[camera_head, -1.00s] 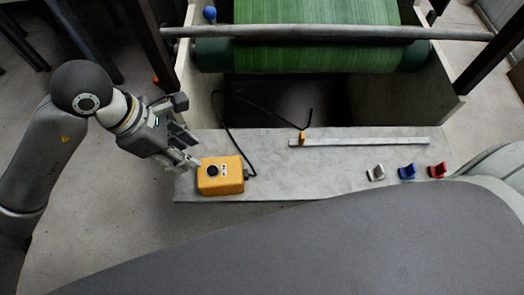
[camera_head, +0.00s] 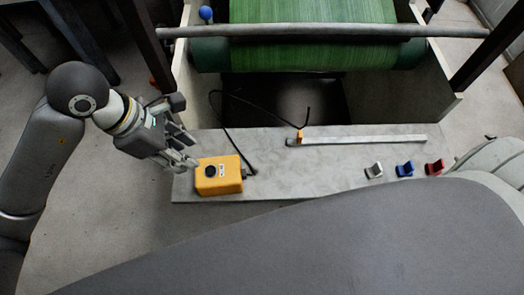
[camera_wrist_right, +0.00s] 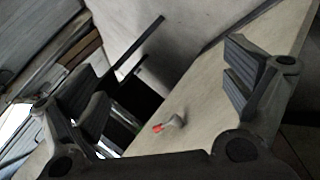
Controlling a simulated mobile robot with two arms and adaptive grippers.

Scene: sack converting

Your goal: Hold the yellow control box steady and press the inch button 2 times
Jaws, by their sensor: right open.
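The yellow control box (camera_head: 228,183) lies near the left end of the grey bench top, with a dark round button (camera_head: 210,171) and a small white label on its top face. A black cable leaves its right side. My left gripper (camera_head: 188,150) is at the box's upper left corner, its fingers apart, with nothing seen between them. I cannot tell whether a fingertip touches the box. My right gripper (camera_wrist_right: 165,95) shows in the right wrist view with its fingers wide apart and empty. The control box is not seen in that view.
A pale rail (camera_head: 360,140) with an orange slider (camera_head: 300,136) lies behind. A green roll (camera_head: 310,45) and a grey bar (camera_head: 330,31) are beyond. The bench middle is clear.

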